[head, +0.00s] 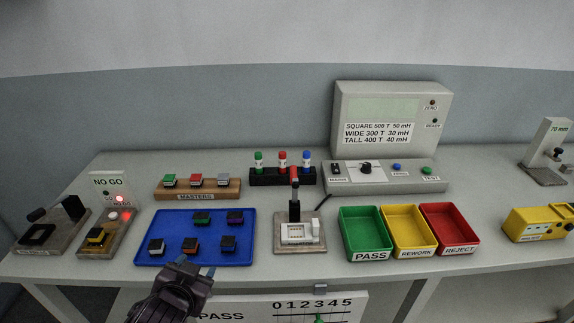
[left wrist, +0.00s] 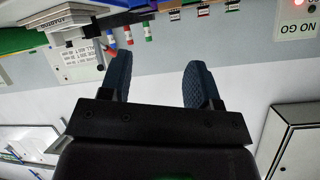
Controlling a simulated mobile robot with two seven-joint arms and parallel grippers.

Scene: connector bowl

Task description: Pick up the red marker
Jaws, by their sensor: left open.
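The red marker (head: 282,161) stands upright in a black rack (head: 283,177) at the back of the bench, between a green marker (head: 259,162) and a blue marker (head: 306,161). In the left wrist view the red marker (left wrist: 128,36) shows beyond the fingertips, upside down in the picture. My left gripper (head: 197,266) is at the bench's front edge by the blue tray, well apart from the marker and to its front left. Its two fingers (left wrist: 160,62) are open with nothing between them. My right gripper is not in view.
The blue tray (head: 195,258) holds several small connectors. A clamp fixture (head: 300,243) with a red-tipped upright handle stands in front of the marker rack. Green, yellow and red bins (head: 447,206) are to the right; a masters block (head: 197,188) is left of the rack.

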